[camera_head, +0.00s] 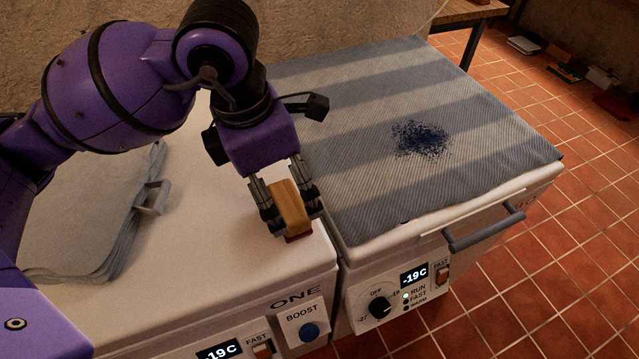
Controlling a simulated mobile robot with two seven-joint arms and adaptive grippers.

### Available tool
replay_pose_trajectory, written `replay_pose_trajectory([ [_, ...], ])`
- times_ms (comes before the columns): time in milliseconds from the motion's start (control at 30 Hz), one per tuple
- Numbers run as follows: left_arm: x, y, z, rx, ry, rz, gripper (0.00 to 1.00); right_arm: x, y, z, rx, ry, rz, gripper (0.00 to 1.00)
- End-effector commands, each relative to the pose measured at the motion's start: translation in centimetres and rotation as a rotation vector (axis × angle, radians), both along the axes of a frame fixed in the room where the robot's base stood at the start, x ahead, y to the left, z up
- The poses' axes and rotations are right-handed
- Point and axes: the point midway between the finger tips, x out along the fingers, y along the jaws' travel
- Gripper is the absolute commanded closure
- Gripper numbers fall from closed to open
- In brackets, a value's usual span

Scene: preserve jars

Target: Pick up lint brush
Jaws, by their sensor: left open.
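The lint brush (291,207) has a tan wooden body with a red strip at its lower end. It is by the front right corner of the left white freezer's lid. My left gripper (288,208) comes down over it from above, with one finger on each side of the wooden body. The jaws are open; whether either finger touches the brush cannot be told. The fingers hide parts of the brush's sides. My right gripper is out of view.
A striped grey cloth (370,100) covers the right freezer, with a patch of dark lint (421,139) on it. A folded grey cloth (80,225) lies on the left freezer (200,240). A handle (484,232) sticks out at the right freezer's front. Tiled floor lies beyond.

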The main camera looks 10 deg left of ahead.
Motion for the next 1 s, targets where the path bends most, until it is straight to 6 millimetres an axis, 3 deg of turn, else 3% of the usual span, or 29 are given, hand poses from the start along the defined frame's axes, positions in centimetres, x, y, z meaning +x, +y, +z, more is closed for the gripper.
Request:
replay_pose_trajectory([
  [400, 0.5, -0.3, -5.7, 0.000, 0.006, 0.004, 0.00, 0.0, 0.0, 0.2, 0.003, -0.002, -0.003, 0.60],
  [733, 0.6, -0.4, -6.6, 0.001, 0.002, 0.004, 0.00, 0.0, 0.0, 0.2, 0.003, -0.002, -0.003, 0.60],
  [1000, 0.7, -0.4, -6.5, 0.001, 0.003, 0.005, 0.34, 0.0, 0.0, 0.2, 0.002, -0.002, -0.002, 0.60],
])
